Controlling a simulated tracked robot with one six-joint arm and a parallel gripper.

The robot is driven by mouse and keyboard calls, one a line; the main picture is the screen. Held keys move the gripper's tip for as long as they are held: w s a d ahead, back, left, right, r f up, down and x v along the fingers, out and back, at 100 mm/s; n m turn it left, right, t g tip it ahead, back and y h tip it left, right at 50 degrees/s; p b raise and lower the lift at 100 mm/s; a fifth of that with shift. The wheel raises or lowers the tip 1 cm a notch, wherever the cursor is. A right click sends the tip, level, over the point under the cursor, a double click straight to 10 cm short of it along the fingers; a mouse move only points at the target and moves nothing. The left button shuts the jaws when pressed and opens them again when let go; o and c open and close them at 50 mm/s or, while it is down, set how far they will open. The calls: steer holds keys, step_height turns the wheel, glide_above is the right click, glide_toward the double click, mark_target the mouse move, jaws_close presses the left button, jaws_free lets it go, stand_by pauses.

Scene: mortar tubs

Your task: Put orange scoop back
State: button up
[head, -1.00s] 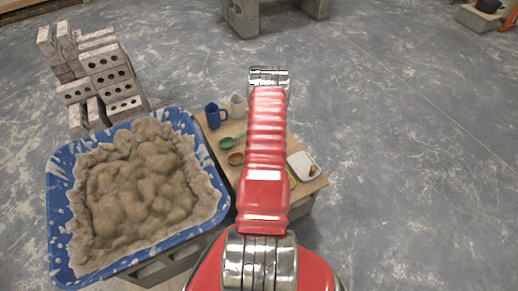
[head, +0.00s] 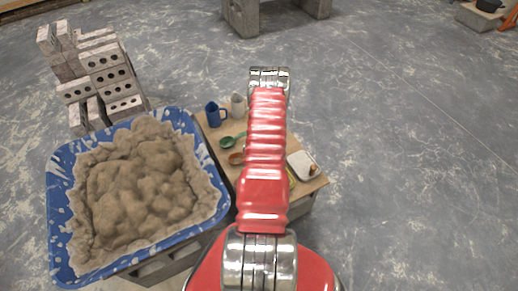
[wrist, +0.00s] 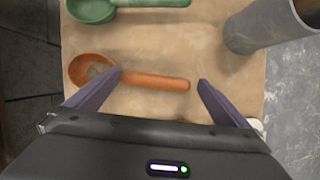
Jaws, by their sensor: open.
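The orange scoop (wrist: 150,81) lies on the wooden board in the wrist view, its bowl to the left and its handle pointing right. Some greyish stuff shows in its bowl. In the head view the orange scoop (head: 236,158) shows only in part, left of my red arm, which hides the rest. My gripper (wrist: 160,82) is open, with one finger at each side of the picture's middle. The left fingertip overlaps the scoop near where bowl meets handle; the right fingertip is just past the handle's end. I cannot tell its height above the scoop.
A green scoop (wrist: 95,9) lies beyond the orange one. A grey cylinder (wrist: 270,25) stands at the upper right. In the head view, a blue mug (head: 213,115), a white jug (head: 238,106) and a white tray (head: 298,160) share the board, beside a blue mortar tub (head: 62,180).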

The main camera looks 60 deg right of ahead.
steer(key=shift+r, duration=0.1)
steer(key=v, duration=1.3)
steer(key=shift+a+r, duration=0.15)
steer(key=shift+r, duration=0.05)
stand_by(0.7)
